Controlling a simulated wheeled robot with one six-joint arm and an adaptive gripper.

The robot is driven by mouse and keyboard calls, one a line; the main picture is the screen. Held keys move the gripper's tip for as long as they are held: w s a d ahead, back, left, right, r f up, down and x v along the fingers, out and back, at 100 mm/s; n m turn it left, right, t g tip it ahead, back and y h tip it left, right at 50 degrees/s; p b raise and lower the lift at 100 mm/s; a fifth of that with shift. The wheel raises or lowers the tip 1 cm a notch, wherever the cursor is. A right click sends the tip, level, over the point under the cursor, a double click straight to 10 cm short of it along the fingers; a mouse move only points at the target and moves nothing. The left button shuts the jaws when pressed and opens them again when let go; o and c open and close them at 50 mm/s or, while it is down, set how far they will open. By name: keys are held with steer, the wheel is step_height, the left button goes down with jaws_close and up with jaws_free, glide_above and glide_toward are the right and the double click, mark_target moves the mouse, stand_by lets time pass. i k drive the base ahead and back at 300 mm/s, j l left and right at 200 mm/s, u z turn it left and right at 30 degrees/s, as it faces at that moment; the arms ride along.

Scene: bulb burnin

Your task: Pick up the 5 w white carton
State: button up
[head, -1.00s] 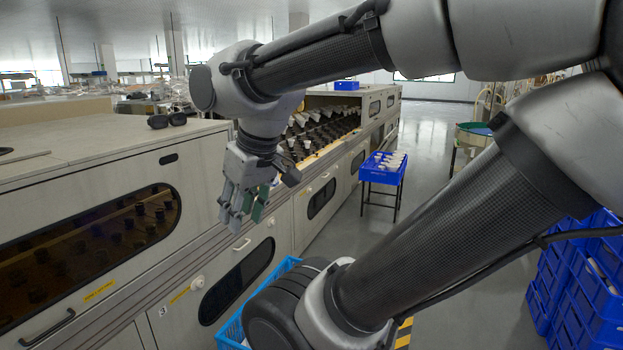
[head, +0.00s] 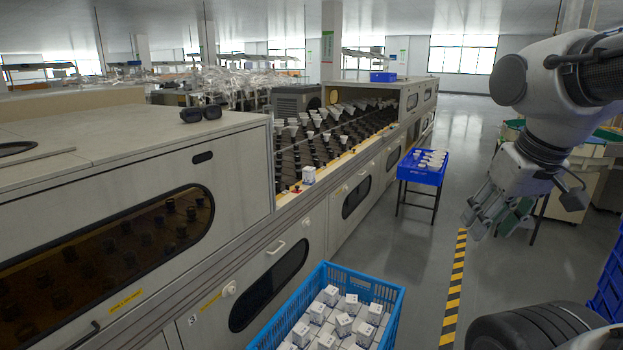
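A small white carton (head: 308,175) stands on the front ledge of the bulb rack. Several more white cartons, such as one near the middle (head: 344,324), stand in a blue crate (head: 362,282) at the bottom centre. The print on the cartons is too small to read, so I cannot tell which is 5 W. My gripper (head: 490,222) hangs at the right, over the floor, well apart from the crate and the ledge. Its grey fingers with greenish pads point downward and left. No carton shows in them, and the gap between them is unclear.
A burn-in cabinet (head: 230,165) with a bulb rack (head: 335,135) runs along the left. A blue tray (head: 421,172) with white items stands on a dark-legged stand. Goggles (head: 201,113) lie on the cabinet top. Floor beside the striped line (head: 454,290) is clear.

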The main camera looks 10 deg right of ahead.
mark_target(309, 173)
steer(key=z, duration=0.35)
steer(key=l+z, duration=0.3)
steer(key=z, duration=0.15)
steer(key=l+z, duration=0.45)
steer(key=i+l+u, duration=0.3)
steer(key=i+l, duration=0.45)
steer(key=i, duration=0.75)
steer(key=i+u, duration=0.15)
steer(key=i, duration=0.6)
steer(key=i+l, duration=0.2)
steer(key=i, duration=0.55)
steer(key=i+l+u, duration=0.15)
steer(key=i, duration=0.6)
steer(key=i+j+u, duration=0.1)
steer(key=i+u, duration=0.25)
steer(key=u, duration=0.15)
steer(key=i+u, duration=0.5)
steer(key=i+l+u, duration=0.15)
steer(key=u, duration=0.3)
steer(key=i+j+u, duration=0.1)
steer(key=i+u, duration=0.15)
steer(key=u, duration=0.15)
steer(key=i+u, duration=0.5)
steer(key=u, duration=0.25)
steer(key=i+u, duration=0.25)
steer(key=u, duration=0.15)
